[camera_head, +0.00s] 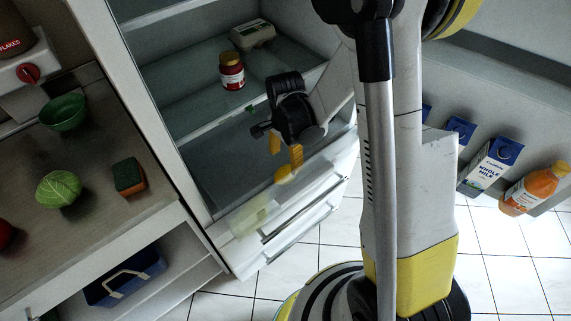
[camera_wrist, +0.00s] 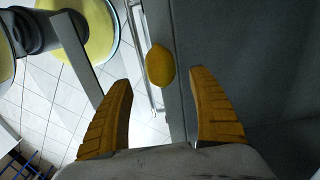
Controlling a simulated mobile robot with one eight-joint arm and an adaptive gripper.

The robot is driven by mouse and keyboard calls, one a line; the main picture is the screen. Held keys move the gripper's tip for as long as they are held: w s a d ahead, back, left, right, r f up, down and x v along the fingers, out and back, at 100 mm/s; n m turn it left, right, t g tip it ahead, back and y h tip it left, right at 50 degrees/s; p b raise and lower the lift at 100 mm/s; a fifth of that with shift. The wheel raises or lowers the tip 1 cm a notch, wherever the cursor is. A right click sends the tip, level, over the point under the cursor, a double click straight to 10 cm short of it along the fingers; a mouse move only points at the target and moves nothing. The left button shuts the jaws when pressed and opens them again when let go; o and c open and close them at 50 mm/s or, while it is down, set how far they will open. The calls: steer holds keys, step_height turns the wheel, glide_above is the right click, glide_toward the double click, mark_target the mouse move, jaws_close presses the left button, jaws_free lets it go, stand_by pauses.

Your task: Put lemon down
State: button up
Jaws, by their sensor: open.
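The yellow lemon (camera_head: 285,174) is at the front edge of the open fridge, just below my gripper (camera_head: 284,151). In the wrist view the lemon (camera_wrist: 160,66) shows between and slightly beyond the tips of my gripper (camera_wrist: 160,80). The orange fingers are spread apart, with a gap on both sides of the lemon. Whether the lemon rests on the fridge's front edge or is in the air I cannot tell for sure.
The fridge shelf (camera_head: 190,92) holds a red jar (camera_head: 231,72) and a pale carton (camera_head: 252,35). A counter at left bears a green bowl (camera_head: 63,112), a cabbage (camera_head: 58,188) and a sponge (camera_head: 129,177). Milk (camera_head: 490,166) and juice (camera_head: 533,190) stand at right.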

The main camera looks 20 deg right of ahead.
mark_target(285, 169)
step_height(285, 169, up, 5)
steer(key=shift+f+p, duration=0.15)
steer(key=shift+p, duration=0.5)
steer(key=s+r+n+t, duration=0.3)
steer(key=s+r+n, duration=0.3)
steer(key=r, duration=0.4)
steer(key=s+r+n+t, duration=0.4)
steer(key=s+r+n, duration=0.2)
steer(key=r+n, duration=0.2)
steer(key=shift+a+r, duration=0.4)
steer(key=shift+r, duration=0.45)
steer(key=shift+s, duration=0.1)
steer(key=shift+c, duration=0.6)
